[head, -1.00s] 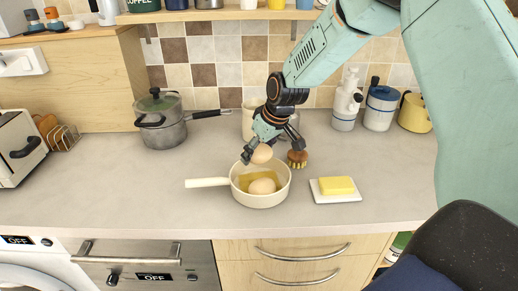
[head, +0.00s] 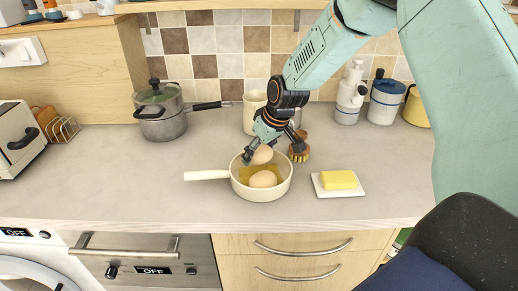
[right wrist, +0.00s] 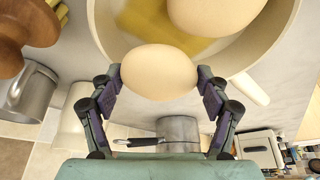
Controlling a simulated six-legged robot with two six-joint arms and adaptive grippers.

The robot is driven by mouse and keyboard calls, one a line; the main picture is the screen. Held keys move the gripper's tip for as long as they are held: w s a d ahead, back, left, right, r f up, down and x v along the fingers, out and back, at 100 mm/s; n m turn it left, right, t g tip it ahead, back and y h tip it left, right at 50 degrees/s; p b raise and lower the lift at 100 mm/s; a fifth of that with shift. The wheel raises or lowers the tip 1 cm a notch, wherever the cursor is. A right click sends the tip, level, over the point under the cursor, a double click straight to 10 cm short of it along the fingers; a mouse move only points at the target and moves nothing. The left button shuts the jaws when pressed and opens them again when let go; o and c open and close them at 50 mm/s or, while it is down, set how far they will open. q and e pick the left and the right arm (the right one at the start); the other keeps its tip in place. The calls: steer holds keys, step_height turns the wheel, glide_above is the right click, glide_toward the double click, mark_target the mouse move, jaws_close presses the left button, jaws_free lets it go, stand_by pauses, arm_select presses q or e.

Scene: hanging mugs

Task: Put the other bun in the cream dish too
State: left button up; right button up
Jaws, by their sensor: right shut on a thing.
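The cream dish (head: 207,176) is a round pan with a long handle, standing on the counter near its front edge. One tan, egg-shaped bun (head: 264,180) lies inside it on a yellow patch; the dish also shows in the right wrist view (right wrist: 282,38). My right gripper (head: 261,153) is shut on the other bun (right wrist: 158,72), holding it by its two ends. In the head view this bun is over the far part of the dish, just behind the bun inside; whether it touches anything there is unclear. My left gripper is not in view.
A cream canister (head: 254,112) is behind my gripper. Butter on a white plate (head: 338,181) lies to the right. A lidded pot (head: 161,118) stands back left. Counter left of the handle is clear.

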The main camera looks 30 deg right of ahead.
steer(key=shift+s+a+r, duration=0.2)
steer(key=shift+s, duration=0.1)
steer(key=o, duration=1.2)
steer(key=shift+w+d+f, duration=0.15)
steer(key=shift+w+f, duration=0.1)
steer(key=shift+c, duration=0.2)
steer(key=shift+s+r, duration=0.2)
steer(key=shift+r, duration=0.05)
steer(key=shift+s+r, duration=0.1)
steer(key=shift+r, duration=0.45)
steer(key=v, duration=1)
steer(key=shift+s+r, duration=0.3)
steer(key=shift+s, duration=0.05)
